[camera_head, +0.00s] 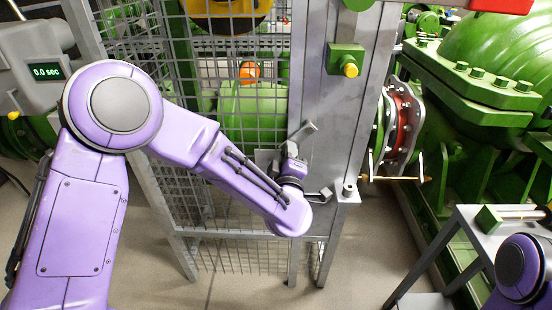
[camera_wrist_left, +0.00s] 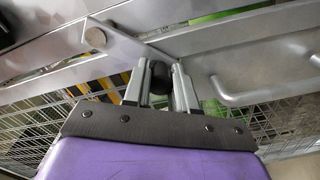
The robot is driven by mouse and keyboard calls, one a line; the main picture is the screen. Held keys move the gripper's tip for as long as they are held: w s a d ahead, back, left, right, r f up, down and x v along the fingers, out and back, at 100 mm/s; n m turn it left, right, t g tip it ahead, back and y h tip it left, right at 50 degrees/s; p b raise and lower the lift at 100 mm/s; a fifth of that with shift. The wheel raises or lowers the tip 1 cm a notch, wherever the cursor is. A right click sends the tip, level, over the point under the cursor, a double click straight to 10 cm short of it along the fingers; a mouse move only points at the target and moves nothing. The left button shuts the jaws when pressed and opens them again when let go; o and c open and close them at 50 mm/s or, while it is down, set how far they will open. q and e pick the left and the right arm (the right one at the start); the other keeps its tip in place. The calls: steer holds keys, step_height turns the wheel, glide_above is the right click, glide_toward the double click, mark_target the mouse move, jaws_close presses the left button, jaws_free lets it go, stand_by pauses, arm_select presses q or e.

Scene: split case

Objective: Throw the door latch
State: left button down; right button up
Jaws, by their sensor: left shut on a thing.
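The mesh door (camera_head: 215,130) stands upright in front of me, its grey frame beside a wide grey post (camera_head: 345,110). The door latch is a flat grey lever (camera_head: 300,137) at the door's edge; it also shows in the left wrist view (camera_wrist_left: 125,42), running slantwise above the fingers. My left gripper (camera_head: 291,160) is at the latch. In the left wrist view its two fingers (camera_wrist_left: 158,85) are shut on a dark round knob (camera_wrist_left: 159,75) by the lever. The gripper hides part of the latch in the head view. My right gripper is out of view.
A grey pull handle (camera_wrist_left: 250,95) is just right of the gripper in the wrist view. A green block with a yellow knob (camera_head: 346,62) is on the post above. Green machinery (camera_head: 490,80) and a small grey table (camera_head: 470,225) stand right. A timer display (camera_head: 46,72) reads 0.0 sec.

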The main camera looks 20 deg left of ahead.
arm_select(q)
steer(key=shift+w+d+f+n+b, duration=0.3)
steer(key=shift+d+n+b, duration=0.55)
steer(key=shift+n+b, duration=0.55)
steer(key=shift+w+d+f+n+b, duration=0.25)
steer(key=shift+d+f+n+b, duration=0.2)
steer(key=shift+d+n+b, duration=0.9)
steer(key=shift+w+d+f+n+b, duration=0.25)
steer(key=shift+d+f+n+b, duration=0.15)
steer(key=shift+n+b, duration=1.05)
steer(key=shift+r+n+p, duration=0.1)
steer(key=shift+n+p, duration=0.2)
steer(key=shift+n, duration=0.1)
steer(key=c, duration=0.9)
jaws_free()
steer(key=b+v, duration=0.1)
steer(key=v, duration=0.9)
steer(key=shift+s, duration=0.25)
